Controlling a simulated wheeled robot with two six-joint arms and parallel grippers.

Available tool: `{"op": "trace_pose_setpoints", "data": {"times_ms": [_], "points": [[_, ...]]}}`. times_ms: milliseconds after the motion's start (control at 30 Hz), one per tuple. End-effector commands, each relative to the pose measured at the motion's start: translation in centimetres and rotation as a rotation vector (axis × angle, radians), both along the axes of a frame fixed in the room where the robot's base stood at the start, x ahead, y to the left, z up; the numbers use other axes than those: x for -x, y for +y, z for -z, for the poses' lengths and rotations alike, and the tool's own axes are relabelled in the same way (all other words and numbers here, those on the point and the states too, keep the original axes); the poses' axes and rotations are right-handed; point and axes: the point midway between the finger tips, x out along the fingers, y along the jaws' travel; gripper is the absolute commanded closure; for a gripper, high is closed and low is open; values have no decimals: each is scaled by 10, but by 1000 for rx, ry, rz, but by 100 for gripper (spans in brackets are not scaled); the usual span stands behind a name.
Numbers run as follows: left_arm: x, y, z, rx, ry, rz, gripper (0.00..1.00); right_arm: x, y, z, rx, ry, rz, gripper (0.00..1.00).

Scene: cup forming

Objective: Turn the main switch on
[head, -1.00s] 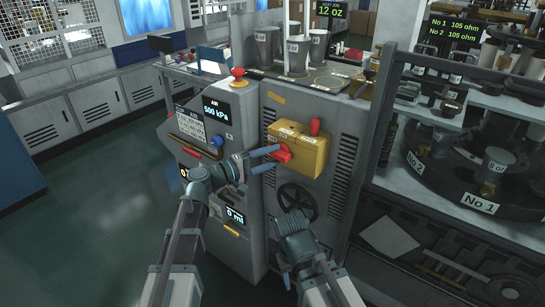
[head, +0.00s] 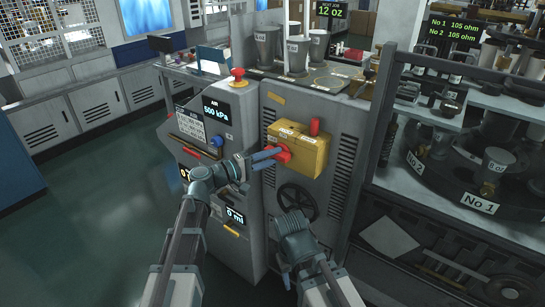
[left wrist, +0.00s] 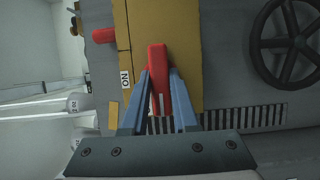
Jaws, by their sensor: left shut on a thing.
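A yellow switch box (head: 305,153) is mounted on the grey machine cabinet, with a red lever (head: 284,155) at its front left and another red part (head: 315,127) at its upper right. My left gripper (head: 275,154) is shut on the red lever. In the left wrist view the red lever (left wrist: 158,62) stands between the blue fingers (left wrist: 160,77), in front of the yellow box (left wrist: 188,40).
A black handwheel (head: 297,200) is below the box. A red button (head: 238,74) and an air display (head: 217,109) are on the cabinet's left part. Metal cups (head: 298,55) stand on top. A turret machine (head: 470,190) is at the right. The floor at the left is clear.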

Motion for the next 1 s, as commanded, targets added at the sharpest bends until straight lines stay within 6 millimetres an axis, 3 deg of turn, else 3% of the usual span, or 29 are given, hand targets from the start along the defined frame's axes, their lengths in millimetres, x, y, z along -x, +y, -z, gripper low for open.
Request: {"op": "trace_pose_setpoints", "data": {"times_ms": [367, 1000], "points": [[1, 0, -5, -143, -102, 0, 100, 0, 0, -20, 0, 0, 0, 50], [3, -2, -6, -632, -458, 2, 100, 0, 0, -66, 0, 0, 0, 50]]}}
